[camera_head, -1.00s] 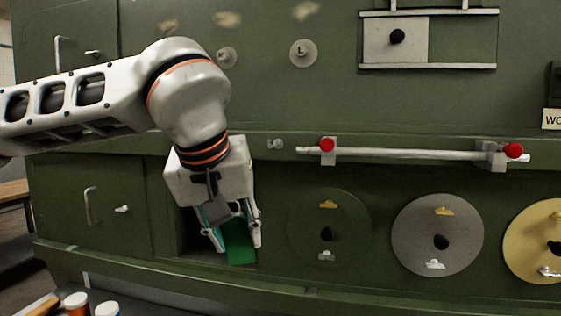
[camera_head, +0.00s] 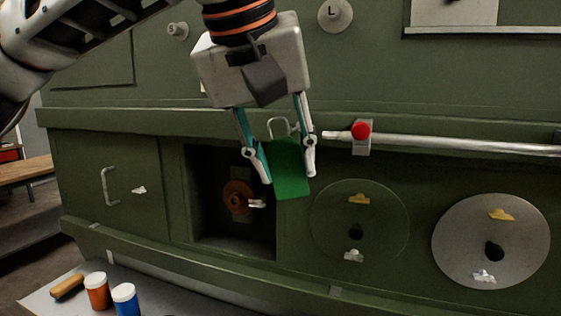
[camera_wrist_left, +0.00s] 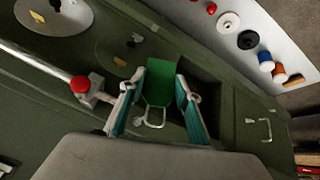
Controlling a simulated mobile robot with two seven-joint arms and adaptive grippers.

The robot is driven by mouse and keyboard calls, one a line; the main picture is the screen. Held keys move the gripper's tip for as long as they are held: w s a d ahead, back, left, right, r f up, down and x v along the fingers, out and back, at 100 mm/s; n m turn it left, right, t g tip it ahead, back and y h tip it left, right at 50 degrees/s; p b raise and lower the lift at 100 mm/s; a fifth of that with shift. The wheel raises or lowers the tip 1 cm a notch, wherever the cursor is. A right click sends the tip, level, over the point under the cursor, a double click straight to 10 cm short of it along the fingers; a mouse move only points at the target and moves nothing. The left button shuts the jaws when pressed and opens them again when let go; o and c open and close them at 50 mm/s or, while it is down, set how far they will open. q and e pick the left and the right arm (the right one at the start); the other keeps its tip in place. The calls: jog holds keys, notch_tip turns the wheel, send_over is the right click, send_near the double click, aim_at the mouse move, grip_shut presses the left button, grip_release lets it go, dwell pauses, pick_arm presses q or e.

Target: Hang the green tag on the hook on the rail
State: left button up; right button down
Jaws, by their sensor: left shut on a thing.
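The green tag (camera_head: 290,168) hangs between the fingers of my left gripper (camera_head: 287,178), which is shut on it. A pale wire loop (camera_head: 283,127) stands at the tag's top edge. In the left wrist view the tag (camera_wrist_left: 150,76) sits between the fingertips (camera_wrist_left: 162,92), with the loop (camera_wrist_left: 150,117) toward the palm. The rail (camera_head: 450,144) is a pale bar just right of the gripper, with a red knob (camera_head: 361,131) near its left end. The hook cannot be made out apart from the loop and fingers. My right gripper is not in view.
Behind and left of the tag is an open recess (camera_head: 215,225) with a brown round part (camera_head: 237,197). Discs (camera_head: 491,241) are mounted on the green panel below the rail.

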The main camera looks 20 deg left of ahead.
pick_arm(q)
jog(key=shift+w+d+f, duration=0.1)
jog(key=shift+w+f, duration=0.05)
jog(key=shift+w, duration=0.85)
jog(key=shift+w+b, duration=0.3)
jog(key=shift+w, duration=0.35)
jog(key=shift+w+f, duration=0.1)
jog(key=shift+w, duration=0.6)
jog(key=shift+w+b, duration=0.45)
jog(key=shift+w, duration=0.15)
jog(key=shift+w+f+p, duration=0.15)
jog(key=shift+w+p, duration=0.05)
jog(key=shift+p, duration=0.25)
jog(key=shift+w+f, duration=0.15)
jog(key=shift+w+f+p, duration=0.1)
jog(key=shift+f+p, duration=0.05)
jog(key=shift+p, duration=0.25)
jog(key=shift+f, duration=0.1)
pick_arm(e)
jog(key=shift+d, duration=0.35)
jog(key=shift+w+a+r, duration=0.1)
